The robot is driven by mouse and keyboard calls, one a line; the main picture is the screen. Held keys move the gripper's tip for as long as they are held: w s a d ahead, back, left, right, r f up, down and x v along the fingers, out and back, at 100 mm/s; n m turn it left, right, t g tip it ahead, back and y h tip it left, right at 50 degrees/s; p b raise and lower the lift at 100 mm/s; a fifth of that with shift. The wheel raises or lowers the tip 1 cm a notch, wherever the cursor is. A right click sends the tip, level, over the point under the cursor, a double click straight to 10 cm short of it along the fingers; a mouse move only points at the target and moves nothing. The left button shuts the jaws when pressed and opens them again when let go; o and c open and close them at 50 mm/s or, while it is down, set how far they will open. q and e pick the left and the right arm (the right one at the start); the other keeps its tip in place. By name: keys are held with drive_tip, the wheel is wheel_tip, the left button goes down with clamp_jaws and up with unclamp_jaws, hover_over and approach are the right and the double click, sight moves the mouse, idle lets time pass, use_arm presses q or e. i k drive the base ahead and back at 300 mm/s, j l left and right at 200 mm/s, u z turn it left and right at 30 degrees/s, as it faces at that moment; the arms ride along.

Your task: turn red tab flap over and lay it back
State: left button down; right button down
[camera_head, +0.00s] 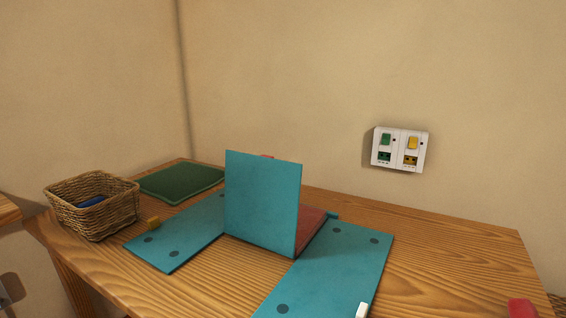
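A teal flap (262,200) stands nearly upright in the middle of the wooden table. A small bit of a red tab (267,156) shows at its top edge, mostly hidden behind it. Behind the flap's right edge, part of a red surface (314,226) shows; the rest is hidden. A flat teal panel (180,236) with dark dots lies to the left, with a yellow tab (153,223) at its far left edge. Another flat teal panel (335,262) lies to the right, with a white tab (362,310) near the bottom edge.
A wicker basket (110,215) with something blue in it stands on the table's left. A dark green mat (180,181) lies at the back left. A white switch plate (400,165) is on the wall. A red object (522,308) shows at the lower right. The right tabletop is mostly clear.

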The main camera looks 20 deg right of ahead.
sight(263, 193)
drive_tip(key=j+z, duration=0.3)
drive_tip(key=j, duration=0.5)
drive_tip(key=j+z, duration=0.3)
drive_tip(key=j, duration=0.55)
